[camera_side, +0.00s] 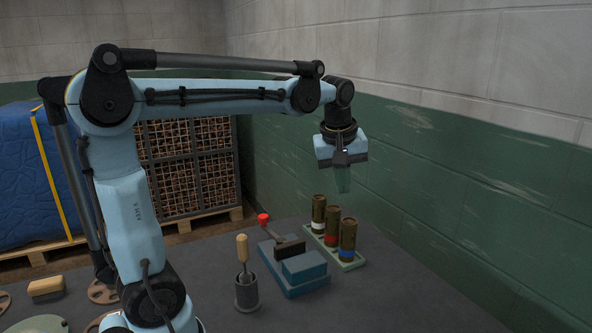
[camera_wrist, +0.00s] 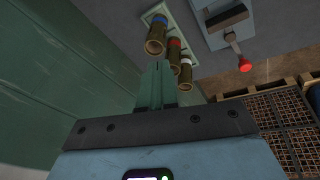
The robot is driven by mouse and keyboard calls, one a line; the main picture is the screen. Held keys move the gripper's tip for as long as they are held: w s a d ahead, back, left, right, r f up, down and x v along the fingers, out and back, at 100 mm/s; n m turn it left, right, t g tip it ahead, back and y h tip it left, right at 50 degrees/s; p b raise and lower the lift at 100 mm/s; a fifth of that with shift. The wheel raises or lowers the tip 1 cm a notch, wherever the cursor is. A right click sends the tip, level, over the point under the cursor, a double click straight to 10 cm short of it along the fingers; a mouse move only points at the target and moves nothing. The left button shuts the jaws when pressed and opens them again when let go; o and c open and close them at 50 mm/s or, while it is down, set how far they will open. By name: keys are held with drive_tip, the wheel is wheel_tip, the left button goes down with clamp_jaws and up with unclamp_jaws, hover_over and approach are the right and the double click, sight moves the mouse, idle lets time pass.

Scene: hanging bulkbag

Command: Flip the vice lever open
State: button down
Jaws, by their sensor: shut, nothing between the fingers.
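The vice (camera_side: 293,271) is a blue block with a dark jaw on the grey table. Its lever ends in a red knob (camera_side: 263,219) and slants up toward the back left in the side view. In the wrist view the vice (camera_wrist: 202,14) is at the top right, and the red knob (camera_wrist: 245,66) shows clearly at the lever's end. My gripper (camera_side: 343,186) is shut and empty, pointing down above and behind the vice, well clear of it. In the wrist view its green fingers (camera_wrist: 158,72) lie together, with the canisters beyond them.
Several brown canisters with coloured bands (camera_side: 331,228) stand in a pale green tray (camera_side: 346,262) right of the vice. A holder (camera_side: 247,292) with a wooden-handled tool stands left of it. The green wall (camera_side: 450,180) is close behind on the right. The table's front right is clear.

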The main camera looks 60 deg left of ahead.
drive_tip(key=w+a+f+n+g, duration=0.1)
drive_tip(key=a+f+n+g, duration=0.1)
drive_tip(key=a+n, duration=0.8)
drive_tip(key=a+f+n+g+h, duration=0.1)
drive_tip(key=a+f+n+g, duration=0.2)
drive_tip(key=a+n, duration=0.8)
drive_tip(key=shift+w+f+n+g, duration=0.3)
drive_tip(key=shift+w+g, duration=0.1)
drive_tip(key=shift+g, duration=0.6)
drive_tip(key=shift+f, duration=0.1)
drive_tip(key=x, duration=0.3)
drive_tip(key=s+x, duration=0.1)
drive_tip(key=x, duration=0.3)
drive_tip(key=s+r+x, duration=0.1)
drive_tip(key=x, duration=0.3)
drive_tip(key=shift+s, duration=0.8)
